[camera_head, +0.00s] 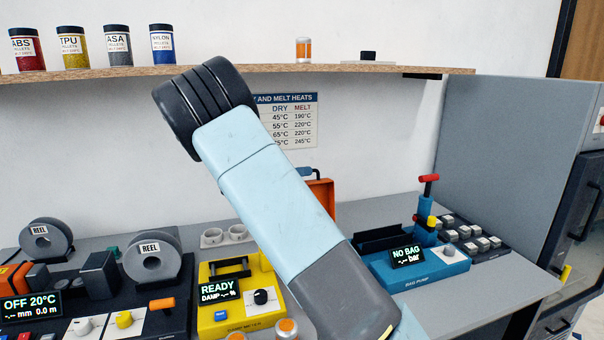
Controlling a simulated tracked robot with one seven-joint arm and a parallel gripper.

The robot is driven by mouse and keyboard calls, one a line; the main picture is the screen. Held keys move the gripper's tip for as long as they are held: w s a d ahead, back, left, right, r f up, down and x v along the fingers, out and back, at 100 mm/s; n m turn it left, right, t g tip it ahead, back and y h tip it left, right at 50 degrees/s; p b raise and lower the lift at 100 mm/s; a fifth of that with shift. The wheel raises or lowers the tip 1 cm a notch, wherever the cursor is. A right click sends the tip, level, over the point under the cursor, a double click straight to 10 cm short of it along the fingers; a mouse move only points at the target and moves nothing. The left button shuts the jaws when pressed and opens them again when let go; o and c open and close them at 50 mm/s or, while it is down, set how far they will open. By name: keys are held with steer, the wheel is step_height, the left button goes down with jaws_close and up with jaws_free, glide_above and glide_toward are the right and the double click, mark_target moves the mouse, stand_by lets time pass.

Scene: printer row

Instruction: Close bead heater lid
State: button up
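My arm crosses the middle of the view, and its light blue link hides much of the bench behind it. My gripper is not in view. An orange upright panel (323,192) with a dark handle at its top edge shows just right of my arm, toward the back of the bench. It looks like a raised lid, perhaps that of the bead heater, but no label on it can be read. Its lower part and the body beneath it are hidden behind my arm, so I cannot tell how it is joined.
A yellow tester (219,317) reading READY stands left of my arm. A blue bag pump (437,272) reading NO BAG stands right. Reels (157,262) and a black machine (98,276) fill the left. A wooden shelf (262,70) with jars runs above. A grey cabinet (500,150) bounds the right.

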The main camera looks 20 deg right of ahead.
steer(key=shift+d, duration=0.25)
steer(key=shift+c, duration=0.4)
jaws_close()
